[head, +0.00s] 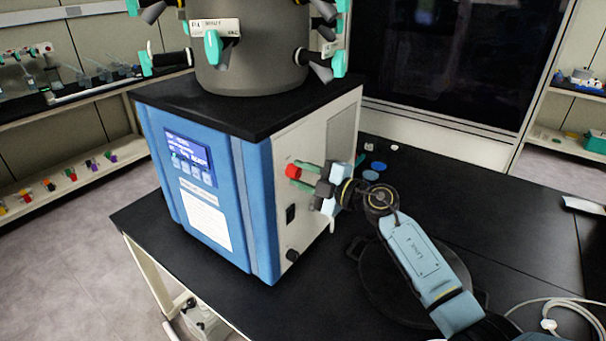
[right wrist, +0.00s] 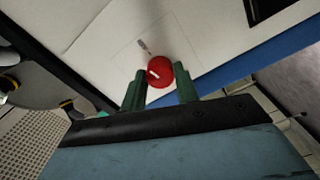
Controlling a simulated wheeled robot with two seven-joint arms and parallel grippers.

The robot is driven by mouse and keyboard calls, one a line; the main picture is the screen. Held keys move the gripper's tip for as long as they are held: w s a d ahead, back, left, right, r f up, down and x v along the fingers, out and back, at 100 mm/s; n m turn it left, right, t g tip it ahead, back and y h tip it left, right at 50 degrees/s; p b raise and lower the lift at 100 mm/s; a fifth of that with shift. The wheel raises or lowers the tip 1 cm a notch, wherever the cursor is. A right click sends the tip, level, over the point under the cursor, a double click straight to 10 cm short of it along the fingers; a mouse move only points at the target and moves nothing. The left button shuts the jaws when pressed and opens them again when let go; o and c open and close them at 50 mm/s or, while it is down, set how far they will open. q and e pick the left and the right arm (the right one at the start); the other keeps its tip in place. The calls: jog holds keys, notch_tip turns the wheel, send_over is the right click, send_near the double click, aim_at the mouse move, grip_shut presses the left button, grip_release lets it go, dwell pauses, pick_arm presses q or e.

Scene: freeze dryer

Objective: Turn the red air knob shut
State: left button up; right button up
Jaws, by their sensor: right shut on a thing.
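The red air knob (head: 293,171) sits on the white side panel of the blue freeze dryer (head: 258,215). It has a pale mark on its face. In the right wrist view the knob (right wrist: 159,71) lies between the tips of the two green fingers. My right gripper (head: 301,176) is at the panel with its fingers closed on the knob's sides; it also shows in the right wrist view (right wrist: 160,84). My left gripper is not in view.
A grey chamber (head: 250,50) with several teal-handled valves stands on top of the dryer. A black switch (head: 290,213) and a dark fitting (head: 292,255) are lower on the side panel. A round black plate (head: 405,285) and blue discs (head: 374,166) lie on the black bench.

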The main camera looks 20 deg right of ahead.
jog(key=n, duration=0.3)
jog(key=shift+n, duration=0.3)
jog(key=n, duration=0.3)
jog(key=shift+f+n+b, duration=0.1)
jog(key=shift+n+b, duration=0.2)
jog(key=shift+b, duration=0.1)
jog(key=n+b, duration=0.1)
jog(key=n, duration=0.3)
jog(key=shift+n, duration=0.3)
jog(key=shift+n+b, duration=0.8)
jog(key=shift+n, duration=1)
jog(key=o, duration=1)
jog(key=shift+c, duration=0.2)
